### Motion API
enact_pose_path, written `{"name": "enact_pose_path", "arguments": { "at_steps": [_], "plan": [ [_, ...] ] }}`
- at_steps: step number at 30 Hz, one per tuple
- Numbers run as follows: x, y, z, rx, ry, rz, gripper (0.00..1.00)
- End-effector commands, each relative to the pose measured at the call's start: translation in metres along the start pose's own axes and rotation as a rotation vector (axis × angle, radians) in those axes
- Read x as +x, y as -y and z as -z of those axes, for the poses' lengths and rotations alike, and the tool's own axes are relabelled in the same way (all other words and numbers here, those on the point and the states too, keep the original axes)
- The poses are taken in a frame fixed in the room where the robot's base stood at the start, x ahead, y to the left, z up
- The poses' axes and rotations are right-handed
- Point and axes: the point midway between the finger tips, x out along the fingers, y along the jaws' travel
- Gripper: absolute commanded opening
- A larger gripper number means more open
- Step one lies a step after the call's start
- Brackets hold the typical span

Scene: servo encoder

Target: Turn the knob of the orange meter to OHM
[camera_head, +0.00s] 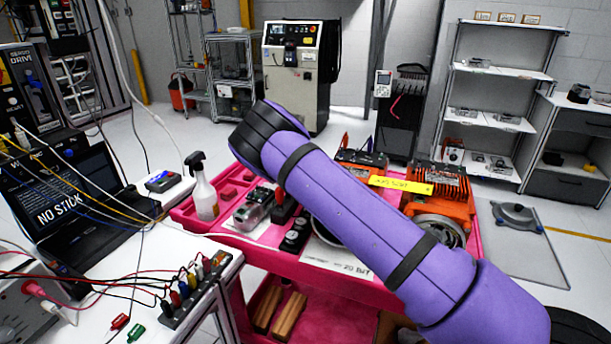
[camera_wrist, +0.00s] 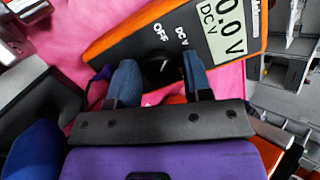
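In the wrist view the orange meter (camera_wrist: 112,45) lies tilted across the top, over a pink surface. Its display (camera_wrist: 228,28) reads 0.0 V with DC V. OFF and DC V are printed beside its black knob (camera_wrist: 160,68); no OHM label is in sight. My gripper (camera_wrist: 160,75) has blue fingertips standing apart on either side of the knob. I cannot tell whether they touch it. The knob's pointer is not clear. In the head view my purple arm reaches over the pink cart, and I cannot make out the meter or my gripper there.
The pink cart (camera_head: 345,287) carries a spray bottle (camera_head: 203,190), orange machines (camera_head: 440,188) and metal parts close to my arm. A white bench (camera_head: 215,255) with wires stands at left. Shelves stand at the back right.

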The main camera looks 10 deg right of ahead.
Motion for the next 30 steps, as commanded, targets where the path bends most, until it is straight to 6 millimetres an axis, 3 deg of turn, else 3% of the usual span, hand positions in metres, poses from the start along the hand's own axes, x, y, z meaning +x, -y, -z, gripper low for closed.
{"name": "enact_pose_path", "arguments": {
  "at_steps": [1, 4, 5, 18, 27, 28, 30],
  "plan": [
    [-0.0001, 0.0, 0.0, 0.0, 0.0, 0.0, 0.34],
    [-0.0002, 0.0, 0.0, 0.0, 0.0, 0.0, 0.11],
    [-0.0002, 0.0, 0.0, 0.0, 0.0, 0.0, 0.09],
    [0.0002, -0.0014, 0.0003, 0.237, -0.001, 0.028, 0.09],
    [0.0001, -0.0009, 0.0006, 0.251, -0.001, 0.029, 0.09],
    [0.0001, -0.0009, 0.0006, 0.251, -0.001, 0.029, 0.38],
    [0.0001, -0.0009, 0.0005, 0.251, -0.001, 0.029, 0.54]
  ]
}}
